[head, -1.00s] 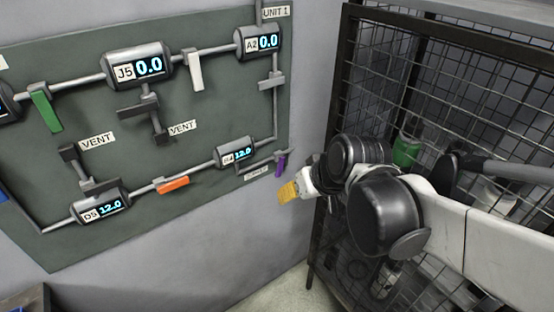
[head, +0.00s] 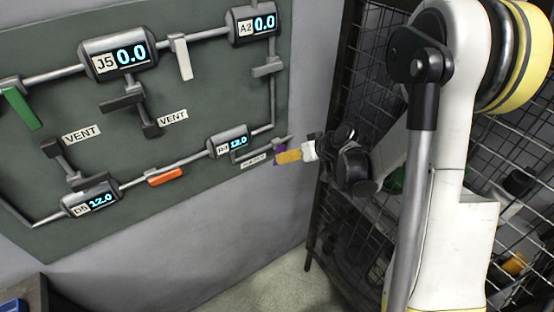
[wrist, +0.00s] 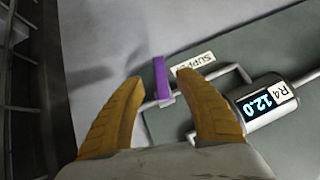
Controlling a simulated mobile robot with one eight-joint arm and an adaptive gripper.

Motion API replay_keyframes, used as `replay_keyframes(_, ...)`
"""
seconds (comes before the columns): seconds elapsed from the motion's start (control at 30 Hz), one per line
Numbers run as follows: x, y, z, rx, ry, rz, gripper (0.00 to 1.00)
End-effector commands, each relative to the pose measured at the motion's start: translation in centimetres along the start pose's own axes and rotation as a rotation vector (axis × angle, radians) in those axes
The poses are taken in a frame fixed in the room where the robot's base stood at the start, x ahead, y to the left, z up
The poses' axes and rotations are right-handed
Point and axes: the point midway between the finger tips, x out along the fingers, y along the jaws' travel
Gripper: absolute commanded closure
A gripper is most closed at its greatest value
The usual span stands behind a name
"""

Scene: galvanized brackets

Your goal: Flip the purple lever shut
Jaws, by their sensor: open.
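The purple lever (head: 279,148) is at the lower right of the green panel, on the short pipe beside the R4 gauge (head: 230,142). In the wrist view the purple lever (wrist: 160,72) stands crosswise to its pipe. My gripper (head: 282,157) is in front of it and hides part of it in the head view. In the wrist view my gripper (wrist: 160,80) has its yellow fingers spread, with the lever showing between the fingertips. I cannot tell whether a finger touches it. R4 reads 12.0.
The SUPPLY label (wrist: 196,62) is close to the lever. An orange lever (head: 165,176), a white lever (head: 183,57) and a green lever (head: 22,108) are on other pipes of the panel (head: 215,95). A wire-mesh rack (head: 338,110) stands to the right, near my arm.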

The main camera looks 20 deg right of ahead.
Motion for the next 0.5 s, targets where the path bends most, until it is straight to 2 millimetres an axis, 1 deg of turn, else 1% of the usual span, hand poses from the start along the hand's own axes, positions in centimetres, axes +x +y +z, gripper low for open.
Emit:
replay_keyframes(0.03,1.4,0.0,0.2,-0.002,0.0,-0.002,0.59)
replay_keyframes(0.2,4.6,0.0,0.2,-0.002,-0.001,-0.001,0.59)
replay_keyframes(0.33,6.3,0.1,0.1,-0.001,0.0,0.0,0.59)
replay_keyframes(0.5,7.2,0.0,0.0,0.001,0.0,0.001,0.59)
